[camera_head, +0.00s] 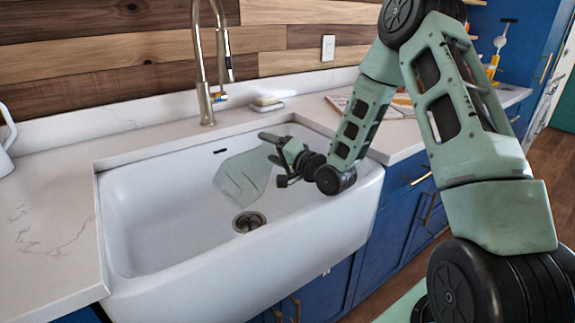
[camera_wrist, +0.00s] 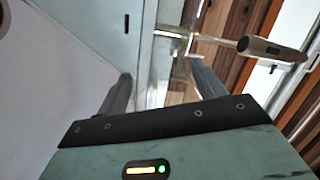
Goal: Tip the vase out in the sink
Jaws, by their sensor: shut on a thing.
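The vase (camera_head: 241,177) is clear, pale greenish glass and hangs inside the white sink (camera_head: 160,215) in the head view. It is strongly tilted, its lower end pointing down and left near the drain (camera_head: 249,222). I cannot tell which end is the mouth, or whether anything is still inside. My gripper (camera_head: 274,147) is shut on the vase at its upper right end, over the right part of the basin. In the wrist view, my gripper's two fingers (camera_wrist: 163,88) stand apart, with the see-through glass hard to make out between them. No water stream shows.
The tall faucet (camera_head: 205,85) stands behind the sink, left of my gripper. A soap dish (camera_head: 267,104) sits on the back counter. An open book (camera_head: 345,103) lies on the right counter. A white jug (camera_head: 6,140) is at far left. The left counter is mostly clear.

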